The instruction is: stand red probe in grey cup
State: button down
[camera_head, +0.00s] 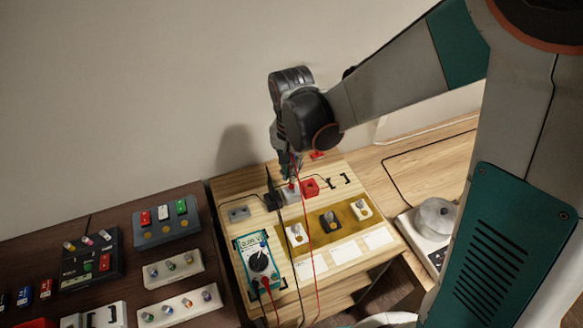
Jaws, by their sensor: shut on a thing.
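My gripper (288,168) points down over the wooden board and is shut on the red probe (292,184). Only a small red part of the probe shows below the fingers; its tip is hard to make out. The grey cup (289,195) is a small grey block just below the gripper. The probe looks to be right at or over it, but I cannot tell whether the tip is inside.
A red cup (311,187) stands close right of the grey one, and a black probe (270,184) stands upright close left. A brass strip with holders (345,222) is in front. A scale (432,222) stands right.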

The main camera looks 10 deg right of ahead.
aim_at(291, 186)
jog(key=shift+f+b, duration=1.45)
jog(key=shift+f, duration=0.2)
jog(key=c, duration=1.3)
grip_release()
jog(key=shift+r, duration=0.1)
jog(key=shift+r+p, duration=2.5)
jog(key=shift+r, duration=0.95)
